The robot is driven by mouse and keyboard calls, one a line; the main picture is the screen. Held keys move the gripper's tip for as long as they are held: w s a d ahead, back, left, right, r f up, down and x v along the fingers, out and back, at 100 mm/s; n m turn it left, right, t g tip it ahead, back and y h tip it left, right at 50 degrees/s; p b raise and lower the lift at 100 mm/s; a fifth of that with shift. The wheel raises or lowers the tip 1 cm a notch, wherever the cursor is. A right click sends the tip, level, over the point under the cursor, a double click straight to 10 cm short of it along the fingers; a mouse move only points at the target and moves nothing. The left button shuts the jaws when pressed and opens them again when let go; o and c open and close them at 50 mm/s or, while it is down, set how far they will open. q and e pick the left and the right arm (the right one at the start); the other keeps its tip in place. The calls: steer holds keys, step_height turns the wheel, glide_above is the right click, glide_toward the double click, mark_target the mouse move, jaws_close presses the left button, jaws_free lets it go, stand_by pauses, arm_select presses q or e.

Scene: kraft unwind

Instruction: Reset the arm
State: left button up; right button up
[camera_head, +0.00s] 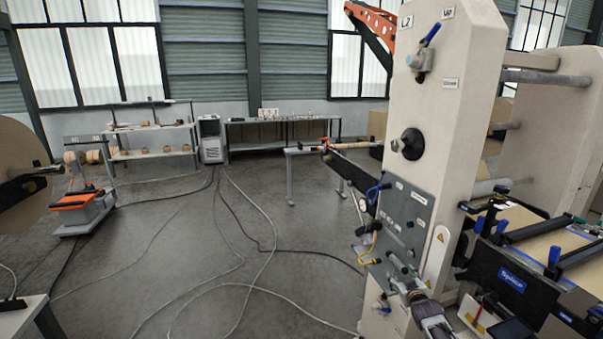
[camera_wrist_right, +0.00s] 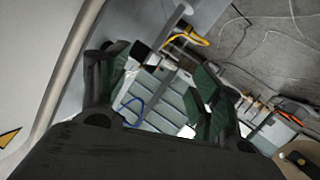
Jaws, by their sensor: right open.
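My right gripper (camera_head: 404,268) is low in the head view, in front of the grey control panel (camera_head: 398,222) of the beige machine column (camera_head: 445,110). In the right wrist view its two dark fingers (camera_wrist_right: 160,68) stand apart, with nothing held between them. The dark wrist body fills the bottom of that view. My left gripper does not show in the head view.
A yellow hose (camera_head: 369,248) and a pressure gauge (camera_head: 363,204) sit close to my right gripper. Cables (camera_head: 245,265) cross the open grey floor.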

steer(key=s+a+f+g, duration=0.3)
steer(key=s+f+g, duration=0.1)
steer(key=s+f, duration=1.3)
steer(key=s+a+f+g, duration=0.25)
steer(key=s+f, duration=1.05)
steer(key=f, duration=0.8)
steer(key=s+a+f+g, duration=0.2)
steer(key=s+f, duration=0.3)
steer(key=s, duration=0.9)
steer(key=s+a+f+g, duration=0.1)
steer(key=s+f+g, duration=0.2)
steer(key=s, duration=1.1)
steer(key=s+a+f+g+y, duration=0.1)
steer(key=s+a+f+g, duration=0.1)
steer(key=s+f, duration=0.5)
steer(key=s, duration=0.6)
steer(key=shift+s+a, duration=0.35)
steer(key=shift+s, duration=0.05)
steer(key=shift+s+f, duration=0.1)
steer(key=shift+s, duration=0.05)
